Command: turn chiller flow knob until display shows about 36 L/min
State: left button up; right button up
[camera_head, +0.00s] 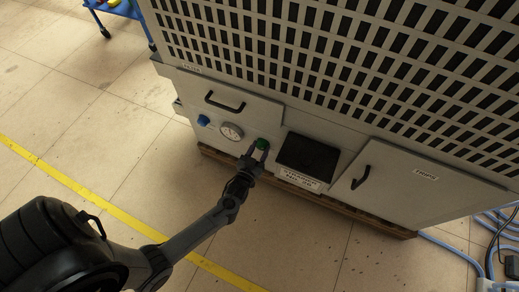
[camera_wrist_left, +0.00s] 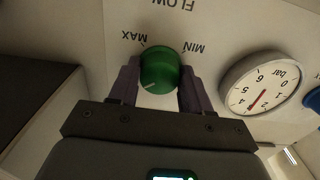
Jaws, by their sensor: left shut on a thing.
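The green flow knob (camera_head: 262,144) is on the front panel of the large grey chiller cabinet (camera_head: 270,117). My left gripper (camera_head: 257,152) reaches it from the lower left. In the left wrist view, the two fingers (camera_wrist_left: 160,85) are shut on the sides of the green knob (camera_wrist_left: 160,66). The labels FLOW, MIN and MAX appear upside down around it, and a pale mark shows on the knob's face. The dark display (camera_head: 307,157) is right of the knob; no reading can be made out. My right gripper is not in view.
A round pressure gauge (camera_head: 231,131) and a blue knob (camera_head: 203,120) are left of the green knob. Door handles (camera_head: 225,101) stick out from the panel. Blue hoses (camera_head: 470,251) lie on the floor at right. The floor before the cabinet is otherwise clear.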

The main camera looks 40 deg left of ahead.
pick_arm(q)
jog(key=shift+r+m+p, duration=0.15)
jog(key=shift+m+p, duration=0.7)
jog(key=shift+m, duration=0.15)
jog(key=shift+m+p, duration=0.6)
jog(key=shift+m, duration=0.1)
jog(key=m+p, duration=0.1)
jog(key=m, duration=0.2)
jog(key=shift+a+m+p, duration=0.1)
jog(key=shift+m+p, duration=0.4)
jog(key=shift+m, duration=0.3)
jog(key=o, duration=1)
jog(key=shift+o, duration=0.2)
